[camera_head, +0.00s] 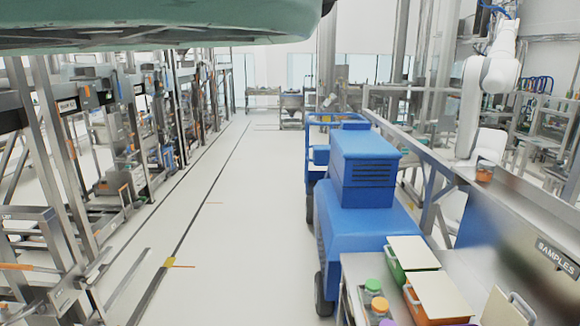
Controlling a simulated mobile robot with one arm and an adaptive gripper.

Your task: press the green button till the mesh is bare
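I cannot make out a green button or a mesh in the head view. My gripper is not in view. A pale green, smooth-edged body fills the top left of the picture, very close to the camera, and hides what lies behind it; I cannot tell what it belongs to.
A clear white aisle (235,200) runs ahead. Metal racks (75,150) line the left. A blue wheeled vehicle (365,215) stands right of centre. Nearer is a cart with lidded boxes (440,298) and jars (375,288). A white robot arm (470,105) stands behind a bench marked SAMPLES (556,257).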

